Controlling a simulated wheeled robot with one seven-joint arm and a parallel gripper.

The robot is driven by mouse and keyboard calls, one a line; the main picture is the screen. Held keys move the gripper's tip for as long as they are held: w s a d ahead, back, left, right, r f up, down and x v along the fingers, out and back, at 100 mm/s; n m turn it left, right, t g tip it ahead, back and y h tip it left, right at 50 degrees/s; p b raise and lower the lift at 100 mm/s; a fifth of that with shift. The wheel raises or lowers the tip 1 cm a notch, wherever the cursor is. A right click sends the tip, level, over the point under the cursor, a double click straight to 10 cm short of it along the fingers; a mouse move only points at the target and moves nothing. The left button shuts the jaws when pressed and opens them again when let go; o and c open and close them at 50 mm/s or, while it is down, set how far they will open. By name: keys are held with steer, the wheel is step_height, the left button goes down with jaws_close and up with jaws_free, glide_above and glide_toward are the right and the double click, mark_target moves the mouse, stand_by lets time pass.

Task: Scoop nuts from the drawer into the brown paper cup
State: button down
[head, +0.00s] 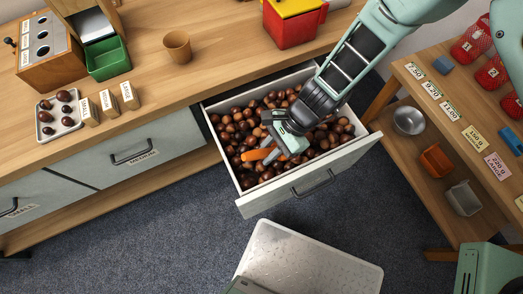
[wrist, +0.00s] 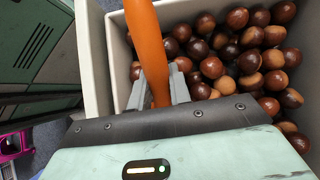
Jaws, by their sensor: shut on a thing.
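The drawer (head: 345,158) is pulled out and filled with brown nuts (head: 235,125); its pale wall (wrist: 97,60) and the nuts (wrist: 240,60) also show in the wrist view. My gripper (head: 274,152) is low over the middle of the nuts, shut on an orange handle (head: 257,154). In the wrist view the orange handle (wrist: 147,35) stands between the two grey fingers of my gripper (wrist: 158,92) and runs out of the top edge. The tool's far end cannot be made out. The brown paper cup (head: 177,47) stands upright on the counter, behind and left of the drawer.
A green bin (head: 107,60), a tray with several nuts (head: 58,112) and small label blocks (head: 109,103) are on the counter. A red and yellow box (head: 291,25) stands behind the drawer. Shelves at right hold a metal bowl (head: 408,121) and an orange container (head: 436,161).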

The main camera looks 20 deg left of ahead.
steer(key=shift+t+h, duration=0.4)
steer(key=shift+t, duration=0.2)
steer(key=w+d+f, duration=0.2)
steer(key=w, duration=0.1)
steer(key=shift+d+f, duration=0.15)
steer(key=shift+w+d+t+p, duration=0.25)
steer(key=shift+w+t+p, duration=0.1)
steer(key=shift+p, duration=0.2)
steer(key=shift+w+d+t+h+p, duration=0.55)
steer(key=shift+w+h+p, duration=0.1)
steer(key=shift+h+p, duration=0.1)
steer(key=p, duration=0.1)
steer(key=r+t+p, duration=0.1)
steer(key=p, duration=0.1)
steer(key=r+h+p, duration=0.1)
steer(key=shift+s+a+r+t, duration=0.2)
steer(key=shift+s+t, duration=0.05)
steer(key=shift+t, duration=0.05)
steer(key=r+p, duration=0.2)
steer(key=p, duration=0.1)
steer(key=s+r+t+p, duration=0.1)
steer(key=p, duration=0.1)
steer(key=shift+a+r+h, duration=0.1)
steer(key=shift+a+h, duration=0.25)
steer(key=shift+a+r, duration=0.1)
steer(key=shift+a, duration=0.05)
